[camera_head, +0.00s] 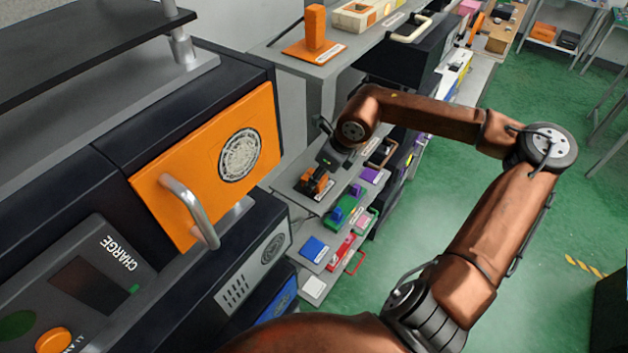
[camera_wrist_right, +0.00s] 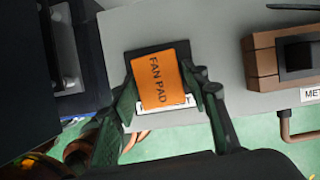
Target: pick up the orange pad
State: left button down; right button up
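The orange pad (camera_wrist_right: 160,82), lettered "FAN PAD", stands between the fingers of my right gripper (camera_wrist_right: 163,88) in the right wrist view. The fingers converge on its two side edges with no clear gap showing. A dark square base (camera_wrist_right: 150,52) lies behind the pad on a grey shelf. The pad partly covers a white label there. I cannot tell whether the pad is lifted off its base. In the head view the pad (camera_head: 314,182) shows as a small orange shape at my right gripper (camera_head: 318,178). My left gripper is out of view.
A large orange panel (camera_head: 205,165) with a metal handle and fan grille stands at left, near the camera. A brown block fixture (camera_wrist_right: 264,57) sits beside the gripper. Blue, green, red and purple parts lie on lower shelves. Green floor (camera_head: 540,110) is open at right.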

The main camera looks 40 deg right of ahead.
aim_at(321, 181)
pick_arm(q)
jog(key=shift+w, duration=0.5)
pick_arm(e)
jog(key=c, duration=0.6)
jog(key=shift+o, duration=0.2)
jog(key=shift+r, duration=0.1)
